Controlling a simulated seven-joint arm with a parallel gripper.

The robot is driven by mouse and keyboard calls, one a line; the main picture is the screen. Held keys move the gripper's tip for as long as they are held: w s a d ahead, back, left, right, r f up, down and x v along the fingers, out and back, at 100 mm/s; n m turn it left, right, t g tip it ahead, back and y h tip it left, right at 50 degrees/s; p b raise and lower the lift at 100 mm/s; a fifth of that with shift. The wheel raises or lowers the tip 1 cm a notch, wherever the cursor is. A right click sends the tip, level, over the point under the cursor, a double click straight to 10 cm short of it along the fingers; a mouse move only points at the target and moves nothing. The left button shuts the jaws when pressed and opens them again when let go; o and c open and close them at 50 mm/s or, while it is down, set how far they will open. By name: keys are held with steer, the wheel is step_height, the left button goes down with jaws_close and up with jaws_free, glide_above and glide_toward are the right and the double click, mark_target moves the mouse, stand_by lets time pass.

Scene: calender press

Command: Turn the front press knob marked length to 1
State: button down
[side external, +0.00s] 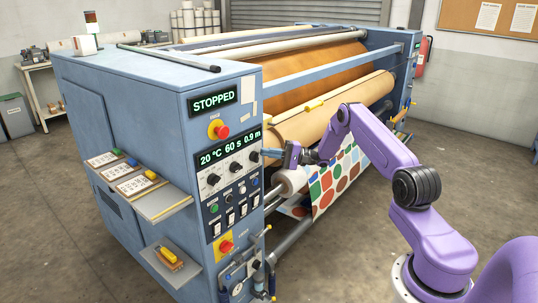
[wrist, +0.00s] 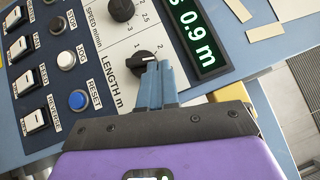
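The black length knob (wrist: 144,61) is on the white front panel above the words LENGTH m, and numbers ring it in the wrist view. A white pointer line shows on its face; which number it marks is hard to tell. The green display (wrist: 195,32) beside it reads 0.9 m. In the side view, the length knob (side external: 254,156) is the rightmost of the row under the display. My gripper (wrist: 157,66) has its two blue fingers close together, with the tips at the knob's edge. I see nothing between them, and contact is unclear.
The speed knob (wrist: 121,10) is close by. A blue RESET button (wrist: 77,100), a white JOG button (wrist: 66,60) and several white switches lie left of my fingers. In the side view, a roller (side external: 291,182) with printed fabric runs near my gripper (side external: 272,153).

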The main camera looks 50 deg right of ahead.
mark_target(251, 157)
steer(key=shift+a+r, duration=0.2)
steer(key=shift+r, duration=0.1)
steer(key=shift+a+r+n+g+h, duration=0.2)
steer(key=shift+r+n+g+h, duration=0.35)
steer(key=shift+n, duration=0.55)
steer(key=a+n+g+h, duration=0.1)
steer(key=n+h, duration=0.1)
steer(key=h, duration=0.1)
steer(key=a+n+g+h, duration=0.1)
steer(key=n+g+h, duration=0.1)
steer(key=n+h, duration=0.1)
steer(key=a+r+n+g+h, duration=0.1)
steer(key=n+h, duration=0.1)
steer(key=h, duration=0.2)
steer(key=shift+a+n, duration=0.3)
steer(key=shift+n, duration=0.1)
steer(key=shift+a+h, duration=0.1)
steer(key=shift+h, duration=0.25)
steer(key=shift+a+f, duration=0.25)
steer(key=shift+a, duration=0.15)
